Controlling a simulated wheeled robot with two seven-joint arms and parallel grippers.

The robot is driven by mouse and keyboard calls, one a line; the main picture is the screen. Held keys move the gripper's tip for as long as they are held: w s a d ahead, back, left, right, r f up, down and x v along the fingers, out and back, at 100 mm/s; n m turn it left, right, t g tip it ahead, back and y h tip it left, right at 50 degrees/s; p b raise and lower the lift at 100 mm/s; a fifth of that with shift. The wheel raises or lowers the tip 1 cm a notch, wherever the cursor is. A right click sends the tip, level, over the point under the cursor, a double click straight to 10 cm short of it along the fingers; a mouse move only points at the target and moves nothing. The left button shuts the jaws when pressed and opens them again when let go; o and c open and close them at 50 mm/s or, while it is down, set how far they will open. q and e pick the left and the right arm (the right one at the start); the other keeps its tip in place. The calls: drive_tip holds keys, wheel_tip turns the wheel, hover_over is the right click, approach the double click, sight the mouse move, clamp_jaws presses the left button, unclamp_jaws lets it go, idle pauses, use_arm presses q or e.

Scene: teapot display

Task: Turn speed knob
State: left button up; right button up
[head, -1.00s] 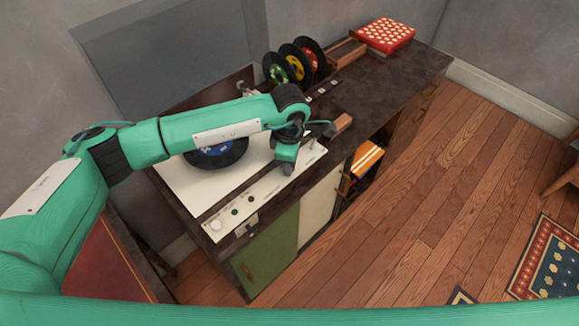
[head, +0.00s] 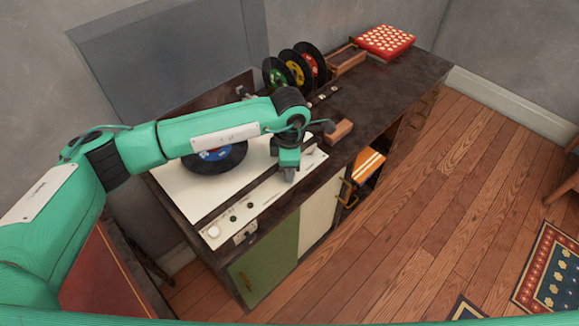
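The white record player (head: 180,192) is set in the top of a dark cabinet, with a black record with a blue label (head: 216,156) on it. Along its front strip are a white round knob (head: 214,231), small dark knobs (head: 233,219) and a switch plate (head: 245,233). I cannot tell which is the speed knob. My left gripper (head: 289,174) points down at the right part of this strip, right of these knobs. It looks empty; its finger gap is not clear. My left arm hides part of the record and deck. My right gripper is not in view.
Upright records (head: 296,68), a wooden block (head: 339,130) and a red dotted box (head: 385,40) stand on the cabinet top. Below are a green door (head: 264,258), a cream door (head: 318,222) and a shelf with an orange item (head: 368,163). The wooden floor (head: 430,190) at right is mostly clear.

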use_arm(q)
drive_tip(key=o, duration=0.3)
drive_tip(key=shift+r, duration=0.15)
wheel_tip(320, 180, up, 14)
drive_tip(key=b, duration=0.1)
drive_tip(key=shift+f+b, duration=0.25)
drive_tip(key=shift+b, duration=0.1)
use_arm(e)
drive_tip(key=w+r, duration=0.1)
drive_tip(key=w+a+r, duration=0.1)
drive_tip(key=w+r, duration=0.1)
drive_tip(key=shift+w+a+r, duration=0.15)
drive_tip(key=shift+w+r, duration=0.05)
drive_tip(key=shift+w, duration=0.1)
